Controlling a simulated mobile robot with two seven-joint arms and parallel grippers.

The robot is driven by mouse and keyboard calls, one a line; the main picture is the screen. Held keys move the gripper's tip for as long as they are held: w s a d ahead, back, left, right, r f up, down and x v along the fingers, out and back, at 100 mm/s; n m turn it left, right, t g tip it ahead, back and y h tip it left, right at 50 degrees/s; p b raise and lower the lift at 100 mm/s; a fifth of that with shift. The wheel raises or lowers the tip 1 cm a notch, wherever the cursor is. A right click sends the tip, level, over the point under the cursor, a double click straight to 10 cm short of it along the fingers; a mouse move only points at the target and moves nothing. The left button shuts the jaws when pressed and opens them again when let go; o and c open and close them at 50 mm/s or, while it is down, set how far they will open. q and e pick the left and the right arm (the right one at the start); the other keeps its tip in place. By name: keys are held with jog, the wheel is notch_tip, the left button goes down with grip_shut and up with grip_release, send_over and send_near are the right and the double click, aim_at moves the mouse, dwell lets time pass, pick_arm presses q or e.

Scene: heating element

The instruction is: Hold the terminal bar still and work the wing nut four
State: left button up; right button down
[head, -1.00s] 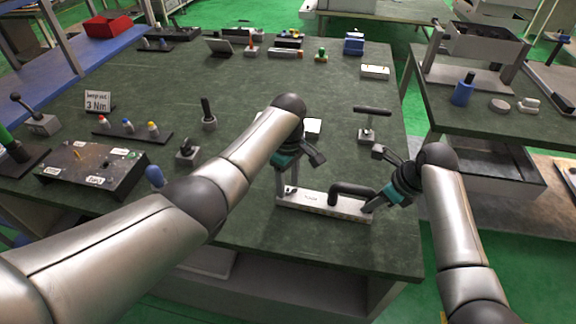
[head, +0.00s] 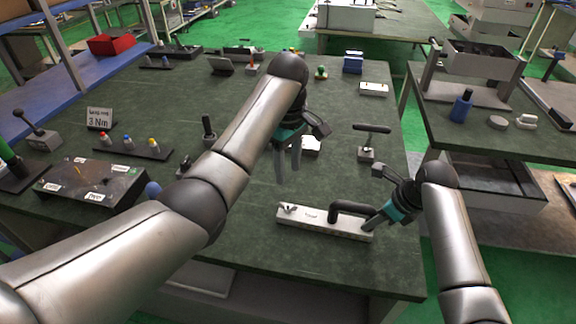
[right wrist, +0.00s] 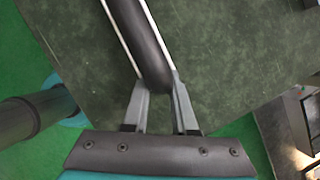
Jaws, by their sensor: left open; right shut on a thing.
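The terminal bar (head: 318,224) is a long pale block with a small label, lying on the green bench top near its front edge. A black handle (head: 352,208) rises from its right half. A small wing nut (head: 288,208) sits on top at the bar's left end. My right gripper (head: 370,226) is shut on the black handle at the right end; the handle (right wrist: 146,45) also shows between the fingers in the right wrist view. My left gripper (head: 287,178) is open and empty, pointing down above the wing nut and apart from it.
A T-handled tool (head: 371,141) stands behind the bar. A black control box (head: 90,186), a row of coloured knobs (head: 133,146) and a "3 Nm" sign (head: 100,117) are at the left. The bench around the bar is mostly clear.

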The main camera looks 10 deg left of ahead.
jog(key=c, duration=0.6)
grip_release()
jog(key=shift+c, duration=0.2)
